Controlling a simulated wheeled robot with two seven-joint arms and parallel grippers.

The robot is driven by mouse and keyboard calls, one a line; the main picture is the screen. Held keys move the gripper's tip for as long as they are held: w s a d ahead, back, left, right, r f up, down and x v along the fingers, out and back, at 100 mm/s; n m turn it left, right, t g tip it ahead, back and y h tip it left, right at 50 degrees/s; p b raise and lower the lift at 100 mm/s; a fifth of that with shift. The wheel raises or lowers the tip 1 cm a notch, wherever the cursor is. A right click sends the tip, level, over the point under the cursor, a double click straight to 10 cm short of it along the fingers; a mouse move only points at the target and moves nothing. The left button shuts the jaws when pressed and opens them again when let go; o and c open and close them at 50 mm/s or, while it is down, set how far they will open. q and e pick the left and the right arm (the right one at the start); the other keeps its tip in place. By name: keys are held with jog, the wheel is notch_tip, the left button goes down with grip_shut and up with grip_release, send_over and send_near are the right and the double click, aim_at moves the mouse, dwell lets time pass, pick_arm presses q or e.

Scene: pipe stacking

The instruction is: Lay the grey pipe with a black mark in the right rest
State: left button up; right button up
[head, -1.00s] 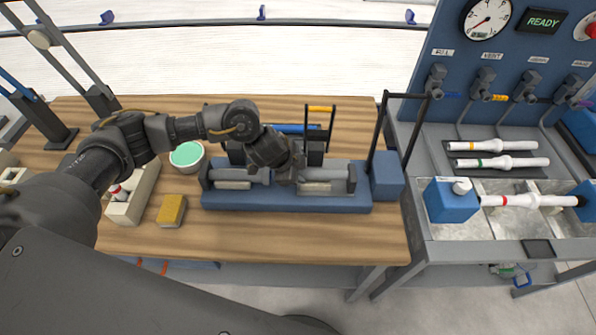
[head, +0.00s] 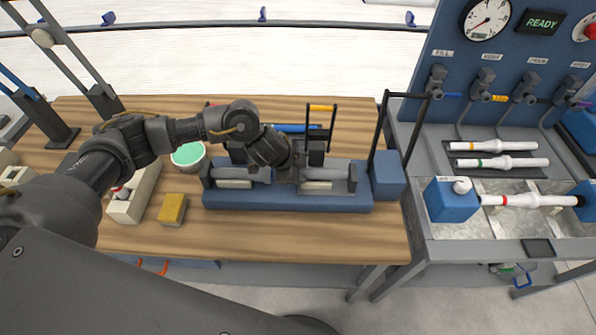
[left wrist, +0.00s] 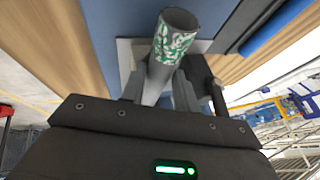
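A blue stand (head: 285,201) with a left and a right rest is on the wooden table in the head view. Grey pipe (head: 333,171) shows at the right rest and grey pipe (head: 250,174) at the left rest; my gripper hides the stretch between them. My left gripper (head: 290,172) is low over the stand's middle. In the left wrist view its fingers are close against both sides of a grey pipe (left wrist: 158,80) with a green and white speckled patch near its open end. I see no black mark. My right gripper is out of view.
A yellow block (head: 172,209), a bowl with green contents (head: 187,155) and a beige box (head: 130,208) are left of the stand. A tall black handle (head: 408,95) rises at its right. The right bench holds white pipes (head: 497,162) and a blue block (head: 450,203). The front table strip is clear.

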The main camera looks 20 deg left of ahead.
pick_arm(q)
jog(key=shift+o, duration=0.3)
jog(key=shift+s+f+g, duration=0.15)
jog(key=shift+s+f, duration=0.2)
jog(key=shift+f, duration=0.2)
jog(key=shift+s+f+g, duration=0.15)
jog(key=shift+s+f, duration=0.2)
jog(key=shift+f, duration=0.2)
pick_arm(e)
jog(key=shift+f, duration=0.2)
pick_arm(q)
jog(key=r, duration=0.2)
jog(key=a+r, duration=0.1)
jog(key=r, duration=0.1)
jog(key=shift+a, duration=0.1)
jog(key=v, duration=0.8)
jog(key=shift+r+p, duration=0.25)
jog(key=shift+p, duration=0.15)
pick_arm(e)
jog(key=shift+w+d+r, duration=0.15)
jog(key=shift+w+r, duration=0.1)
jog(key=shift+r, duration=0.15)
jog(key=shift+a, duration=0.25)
